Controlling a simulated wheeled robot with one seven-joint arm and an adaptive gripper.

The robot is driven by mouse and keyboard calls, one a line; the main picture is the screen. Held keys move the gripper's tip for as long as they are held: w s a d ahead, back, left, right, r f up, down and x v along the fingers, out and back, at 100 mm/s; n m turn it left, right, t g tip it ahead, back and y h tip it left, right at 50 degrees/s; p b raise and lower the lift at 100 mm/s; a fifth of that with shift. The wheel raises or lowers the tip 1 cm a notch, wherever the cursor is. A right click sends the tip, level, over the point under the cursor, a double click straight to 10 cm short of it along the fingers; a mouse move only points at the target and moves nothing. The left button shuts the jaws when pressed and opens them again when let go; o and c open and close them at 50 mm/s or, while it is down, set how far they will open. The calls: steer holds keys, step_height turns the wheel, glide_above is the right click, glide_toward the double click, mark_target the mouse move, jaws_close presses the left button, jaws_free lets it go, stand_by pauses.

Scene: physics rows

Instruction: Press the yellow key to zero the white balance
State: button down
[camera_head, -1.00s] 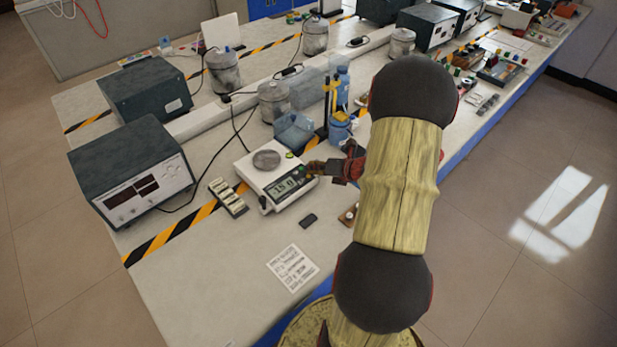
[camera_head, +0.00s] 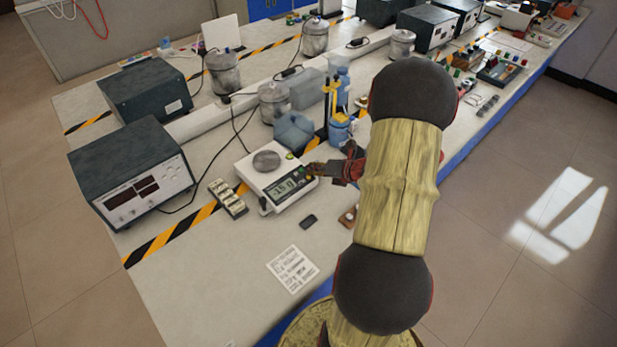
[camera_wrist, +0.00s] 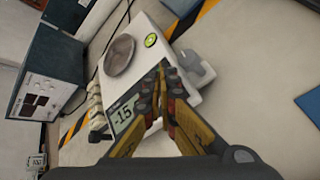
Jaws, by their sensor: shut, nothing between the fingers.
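The white balance (camera_head: 255,178) stands on the bench with an empty round metal pan (camera_head: 266,161). Its display (camera_head: 290,186) seems to read -15.0, and the wrist view also shows a -15 readout (camera_wrist: 123,114). My gripper (camera_head: 312,169) is shut and empty, its fingertips at the right end of the balance's front panel. In the wrist view the closed fingertips (camera_wrist: 163,80) lie over the panel beside the display. A small yellowish spot (camera_head: 308,179) shows just below the fingertips, probably the yellow key. I cannot tell whether the fingertips touch it.
A weight box (camera_head: 228,198) stands left of the balance and a small black object (camera_head: 308,221) in front. A blue bottle and stand (camera_head: 338,128) are close behind my gripper. A paper sheet (camera_head: 292,269) lies at the front. A dark power supply (camera_head: 130,175) stands left.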

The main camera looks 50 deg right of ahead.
steer(key=shift+f, duration=0.1)
steer(key=shift+f, duration=0.35)
steer(key=shift+w+f+b, duration=0.1)
steer(key=shift+f+b, duration=0.2)
steer(key=shift+b, duration=0.05)
stand_by(0.6)
steer(key=shift+r, duration=0.2)
steer(key=shift+r+p, duration=0.55)
steer(key=shift+p, duration=0.15)
steer(key=shift+r, duration=0.1)
steer(key=r+p, duration=0.2)
steer(key=s+r+p, duration=0.1)
steer(key=r+p, duration=0.1)
steer(key=shift+s+a+r+p, duration=0.1)
steer(key=shift+s+r+p, duration=0.05)
steer(key=shift+r+p, duration=0.2)
